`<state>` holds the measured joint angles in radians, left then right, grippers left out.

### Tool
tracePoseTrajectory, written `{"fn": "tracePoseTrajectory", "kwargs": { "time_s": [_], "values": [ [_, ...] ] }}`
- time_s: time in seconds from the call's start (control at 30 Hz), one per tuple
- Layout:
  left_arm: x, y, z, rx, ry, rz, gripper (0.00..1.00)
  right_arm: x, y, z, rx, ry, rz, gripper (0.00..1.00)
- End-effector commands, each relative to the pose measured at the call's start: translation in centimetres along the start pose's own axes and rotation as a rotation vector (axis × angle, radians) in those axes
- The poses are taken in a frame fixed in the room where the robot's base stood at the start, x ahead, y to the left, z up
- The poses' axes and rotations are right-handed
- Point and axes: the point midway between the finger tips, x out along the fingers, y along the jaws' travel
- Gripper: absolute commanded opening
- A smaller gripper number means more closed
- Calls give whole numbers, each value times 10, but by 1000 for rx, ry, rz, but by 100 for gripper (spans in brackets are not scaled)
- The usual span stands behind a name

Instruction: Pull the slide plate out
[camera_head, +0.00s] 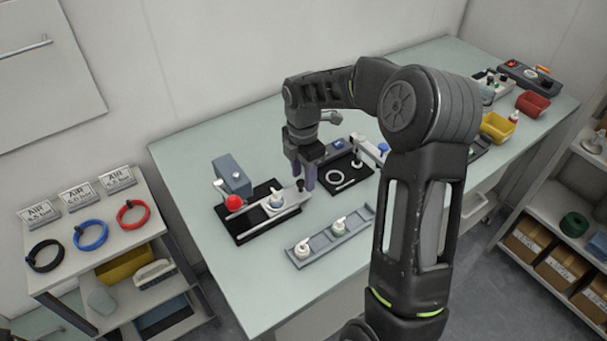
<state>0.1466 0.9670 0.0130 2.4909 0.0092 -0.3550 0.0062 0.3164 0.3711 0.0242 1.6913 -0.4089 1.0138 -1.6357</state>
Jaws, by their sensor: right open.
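The slide plate (286,199) is a light strip on a black base (243,229) left of the table's middle. A white part with some blue (276,200) sits on it, and a small dark knob (300,185) stands near its right end. My right gripper (304,182) points down at that end, with its purplish fingers open. The fingers are close to the knob; I cannot tell whether they touch it. My left gripper is not in view.
A grey-blue block (232,176) and a red ball (234,202) stand at the fixture's left. A grey tray (358,217) with two white capped parts lies in front. A black plate with a white ring (334,177) is to the right. My right arm covers the table's right-middle part.

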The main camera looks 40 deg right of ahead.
Motion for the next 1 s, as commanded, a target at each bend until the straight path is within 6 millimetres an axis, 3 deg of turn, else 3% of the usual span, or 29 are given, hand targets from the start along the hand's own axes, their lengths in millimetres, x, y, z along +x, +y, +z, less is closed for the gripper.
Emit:
{"fn": "tracePoseTrajectory", "kwargs": {
  "time_s": [0.5, 1.0],
  "values": [
    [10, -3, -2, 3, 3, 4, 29, -70, 1, 0, 0, -2, 4, 43],
    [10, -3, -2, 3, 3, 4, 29, -76, 0, 0, 0, -1, 2, 43]
  ]
}}
